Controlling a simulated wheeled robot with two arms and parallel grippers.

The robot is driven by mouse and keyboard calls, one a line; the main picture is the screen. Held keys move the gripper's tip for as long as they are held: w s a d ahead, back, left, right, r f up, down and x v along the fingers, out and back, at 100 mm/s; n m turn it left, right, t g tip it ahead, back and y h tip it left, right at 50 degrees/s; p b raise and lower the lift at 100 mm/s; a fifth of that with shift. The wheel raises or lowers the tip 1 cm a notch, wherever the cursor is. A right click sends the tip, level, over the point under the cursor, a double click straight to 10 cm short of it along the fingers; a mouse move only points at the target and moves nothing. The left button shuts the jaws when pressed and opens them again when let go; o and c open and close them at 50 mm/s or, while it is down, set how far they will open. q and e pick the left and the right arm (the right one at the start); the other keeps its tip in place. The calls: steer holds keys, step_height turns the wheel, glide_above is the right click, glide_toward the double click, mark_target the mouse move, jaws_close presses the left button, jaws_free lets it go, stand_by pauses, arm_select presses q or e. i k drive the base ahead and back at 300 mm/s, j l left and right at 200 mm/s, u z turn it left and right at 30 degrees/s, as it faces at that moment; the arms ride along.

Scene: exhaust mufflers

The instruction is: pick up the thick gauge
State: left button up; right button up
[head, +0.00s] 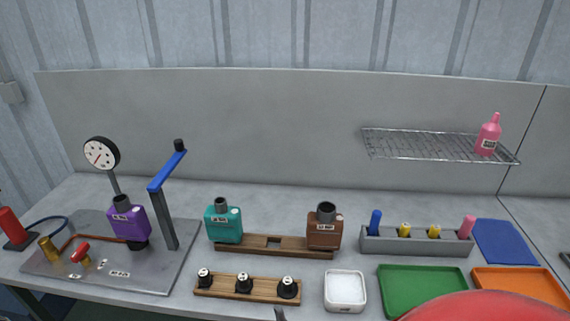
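A grey rack (415,246) right of centre holds several upright coloured pegs: a blue one (375,222), two yellow ones (404,230) (434,232) and a pink one (467,227). The blue and pink pegs stand taller than the yellow ones. I cannot tell for sure which piece is the thick gauge. A small dark tip (280,314) at the bottom edge looks like a finger of my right gripper; the rest is out of frame. My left gripper is not in view.
A wooden block (215,291) holds three black labelled pieces. Behind it, teal (224,225) and brown (325,230) mufflers stand on a wooden stand. A purple muffler (129,222) is on the metal plate. A white dish (345,291), green tray (422,288) and orange tray (520,283) lie in front.

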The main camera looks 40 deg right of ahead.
mark_target(435, 229)
steer(key=z, duration=2.15)
